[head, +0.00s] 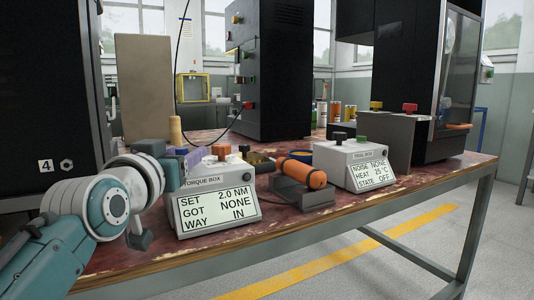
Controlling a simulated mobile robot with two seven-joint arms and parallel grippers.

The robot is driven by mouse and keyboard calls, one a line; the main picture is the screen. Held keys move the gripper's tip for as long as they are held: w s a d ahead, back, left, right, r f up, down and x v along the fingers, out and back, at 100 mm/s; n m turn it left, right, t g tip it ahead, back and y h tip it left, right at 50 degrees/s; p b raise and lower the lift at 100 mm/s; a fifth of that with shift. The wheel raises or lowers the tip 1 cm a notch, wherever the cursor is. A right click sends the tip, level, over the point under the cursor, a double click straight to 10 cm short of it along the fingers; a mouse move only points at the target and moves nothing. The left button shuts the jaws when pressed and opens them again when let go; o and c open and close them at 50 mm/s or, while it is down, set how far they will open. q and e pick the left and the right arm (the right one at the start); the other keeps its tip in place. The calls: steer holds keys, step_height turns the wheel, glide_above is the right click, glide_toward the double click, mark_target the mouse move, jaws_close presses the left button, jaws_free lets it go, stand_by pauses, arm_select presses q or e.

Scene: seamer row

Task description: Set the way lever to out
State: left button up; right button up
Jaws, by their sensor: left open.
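The grey torque box (214,190) stands near the front edge of the bench. Its display (218,207) reads SET 2.0 NM, GOT NONE, WAY IN. An orange knob (221,151) and a small dark knob (244,149) stand on its top. I cannot tell which control is the way lever. My left gripper (174,157) is open at the box's left rear top corner, beside a purple-blue piece (194,157). I cannot tell whether they touch. My wrist hides part of the box's left side. My right gripper is not in view.
An orange cylinder (301,172) lies in a dark cradle right of the torque box. A second grey box (352,165) with a display stands farther right. A tan upright cylinder (177,130) is behind my gripper. Tall black machines (272,70) stand behind.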

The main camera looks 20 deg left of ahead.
arm_select(q)
steer(key=shift+c, duration=0.4)
jaws_close()
stand_by(0.9)
